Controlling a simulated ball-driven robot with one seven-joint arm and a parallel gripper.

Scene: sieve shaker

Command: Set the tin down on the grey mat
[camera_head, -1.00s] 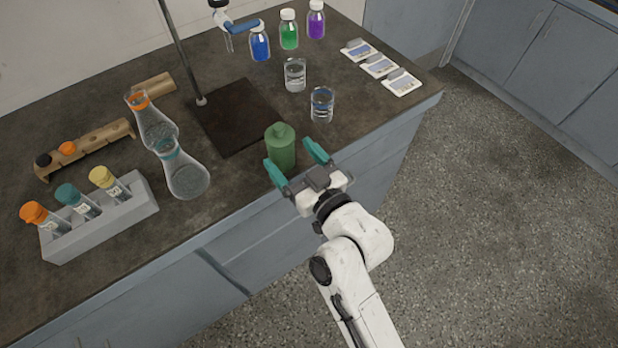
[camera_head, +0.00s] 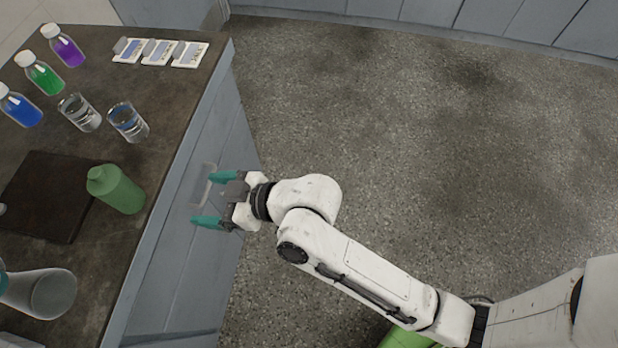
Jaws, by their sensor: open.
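A green bottle-shaped container with a short neck (camera_head: 118,190) stands on the dark counter, close to its front edge. I cannot tell if it is the tin; nothing else in view looks like one. My gripper (camera_head: 208,199) has teal fingers, is open and holds nothing. It is to the right of the green container, apart from it, out past the counter's edge. I see no clear grey mat; a dark square plate (camera_head: 45,195) lies on the counter left of the container.
Two glass beakers (camera_head: 128,122) and blue, green and purple bottles (camera_head: 40,75) stand behind the container. White cards (camera_head: 160,52) lie at the far corner. A glass flask (camera_head: 45,293) is at lower left. Open speckled floor (camera_head: 420,130) lies to the right.

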